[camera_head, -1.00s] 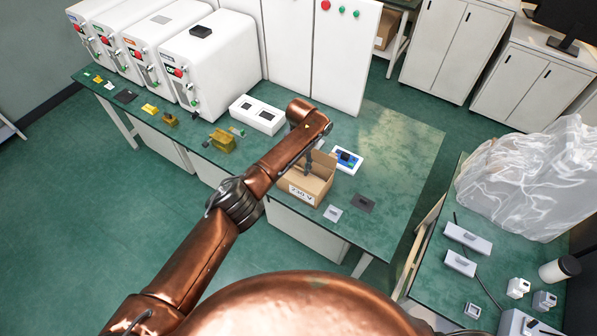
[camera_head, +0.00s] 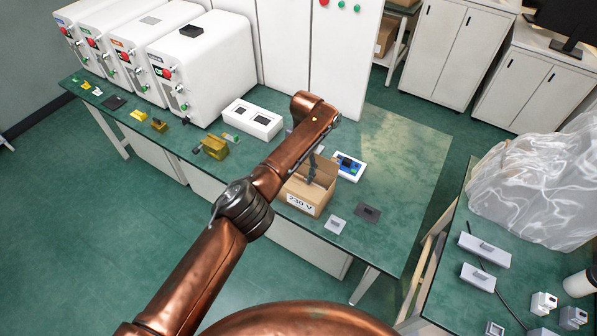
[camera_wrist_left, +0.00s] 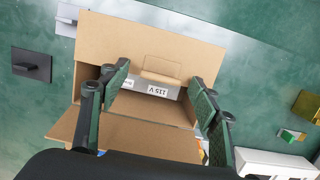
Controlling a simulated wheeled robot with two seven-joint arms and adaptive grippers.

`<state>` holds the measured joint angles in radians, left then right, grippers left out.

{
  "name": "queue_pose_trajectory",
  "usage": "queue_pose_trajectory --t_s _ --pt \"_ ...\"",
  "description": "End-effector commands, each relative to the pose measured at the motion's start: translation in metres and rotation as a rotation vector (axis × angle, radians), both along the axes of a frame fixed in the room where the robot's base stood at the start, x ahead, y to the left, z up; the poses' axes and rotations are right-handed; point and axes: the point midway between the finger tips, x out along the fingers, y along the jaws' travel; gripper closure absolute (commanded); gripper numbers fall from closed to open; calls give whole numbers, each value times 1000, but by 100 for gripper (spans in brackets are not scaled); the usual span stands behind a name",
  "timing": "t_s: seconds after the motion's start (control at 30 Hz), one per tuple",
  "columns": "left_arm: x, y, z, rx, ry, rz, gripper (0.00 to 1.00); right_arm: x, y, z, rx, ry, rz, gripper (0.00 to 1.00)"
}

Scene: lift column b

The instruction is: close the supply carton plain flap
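The supply carton (camera_head: 319,197) is an open brown box on the green table, with a "230 V" label on the side facing me. In the left wrist view, its broad flap (camera_wrist_left: 150,40) spreads outward at the top and another flap (camera_wrist_left: 125,136) spreads at the bottom. A tabbed brown piece (camera_wrist_left: 161,69) and a "115 V" item (camera_wrist_left: 158,89) show between them. My left gripper (camera_head: 311,178) points down over the carton. In the left wrist view its fingers (camera_wrist_left: 158,88) are wide apart with nothing gripped. Whether they touch the carton is unclear. My right gripper is out of view.
A white tile (camera_head: 335,225) and a dark tile (camera_head: 367,213) lie right of the carton. A white twin-socket box (camera_head: 252,119) and yellow parts (camera_head: 214,147) stand to the left. The table's right end is clear.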

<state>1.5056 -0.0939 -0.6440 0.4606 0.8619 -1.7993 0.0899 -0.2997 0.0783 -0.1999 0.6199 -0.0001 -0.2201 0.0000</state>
Motion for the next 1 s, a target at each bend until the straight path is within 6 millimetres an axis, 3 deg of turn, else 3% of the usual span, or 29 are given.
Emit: queue_pose_trajectory --t_s 0.37,0.8,1.0 --pt "1 0 8 -1 -3 0 41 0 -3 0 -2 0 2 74" --pt "1 0 84 1 -3 1 41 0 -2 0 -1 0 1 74" --pt "1 0 99 0 -1 1 41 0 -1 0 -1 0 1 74"
